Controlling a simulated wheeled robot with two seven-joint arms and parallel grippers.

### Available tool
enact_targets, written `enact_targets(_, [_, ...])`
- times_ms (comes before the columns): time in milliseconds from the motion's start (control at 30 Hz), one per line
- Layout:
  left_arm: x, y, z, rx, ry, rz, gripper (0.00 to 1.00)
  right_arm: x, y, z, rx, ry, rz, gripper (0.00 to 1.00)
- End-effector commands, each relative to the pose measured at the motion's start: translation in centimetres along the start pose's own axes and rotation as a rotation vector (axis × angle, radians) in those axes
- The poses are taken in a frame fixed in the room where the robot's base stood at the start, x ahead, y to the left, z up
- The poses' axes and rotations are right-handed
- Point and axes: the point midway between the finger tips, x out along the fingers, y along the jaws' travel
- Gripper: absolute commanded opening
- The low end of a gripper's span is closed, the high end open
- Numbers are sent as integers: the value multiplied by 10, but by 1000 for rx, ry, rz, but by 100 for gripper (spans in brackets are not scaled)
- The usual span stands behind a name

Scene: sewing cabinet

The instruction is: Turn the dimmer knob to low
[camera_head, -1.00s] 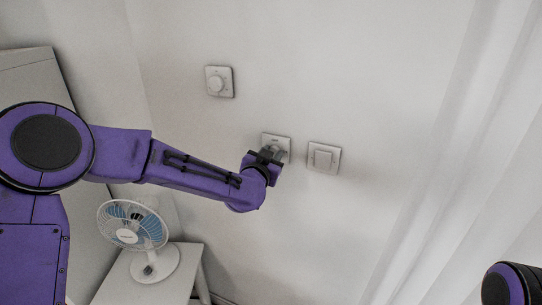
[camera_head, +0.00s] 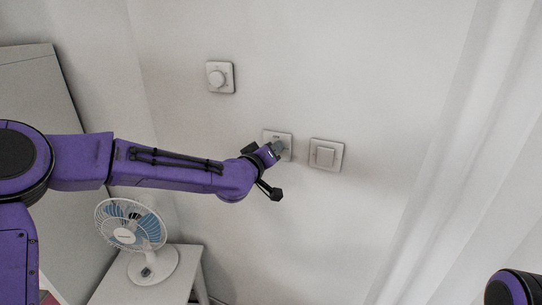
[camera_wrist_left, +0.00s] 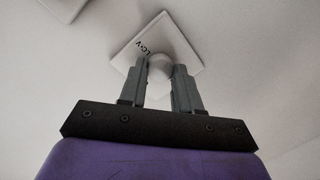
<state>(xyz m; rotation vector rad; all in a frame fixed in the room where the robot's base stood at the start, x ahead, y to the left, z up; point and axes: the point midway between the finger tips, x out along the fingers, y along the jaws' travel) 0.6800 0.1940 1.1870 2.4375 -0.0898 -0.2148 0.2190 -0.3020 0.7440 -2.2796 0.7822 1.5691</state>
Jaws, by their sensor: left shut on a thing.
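The dimmer is a square white plate (camera_head: 287,138) on the wall, left of a rocker switch in the head view. In the left wrist view the plate (camera_wrist_left: 180,46) appears tilted, with small dark lettering at its left edge. Its round pale knob (camera_wrist_left: 159,63) sits between my left fingers. My left gripper (camera_head: 278,148) is at the plate in the head view, and its fingers hide most of the knob there. In the left wrist view the gripper (camera_wrist_left: 160,73) is shut on the knob, one finger on each side. My right gripper is out of view.
A rocker switch (camera_head: 325,155) is close to the right of the dimmer. Another round-knob plate (camera_head: 220,77) is higher up on the left. A fan (camera_head: 130,225) stands on a small white table (camera_head: 192,262) below my left arm. A white curtain (camera_head: 455,160) hangs at the right.

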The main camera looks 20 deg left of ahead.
Motion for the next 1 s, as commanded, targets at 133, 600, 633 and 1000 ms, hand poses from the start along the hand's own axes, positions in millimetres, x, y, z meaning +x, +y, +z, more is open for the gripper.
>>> enact_targets(133, [0,-4,3,-140,-12,13,2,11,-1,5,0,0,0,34])
enact_targets(600, [1,-7,4,-582,-45,62,2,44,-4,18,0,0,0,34])
enact_targets(633, [1,-7,4,-610,-47,66,2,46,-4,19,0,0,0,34])
enact_targets(1000, [1,-9,6,-958,-73,103,2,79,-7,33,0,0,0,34])
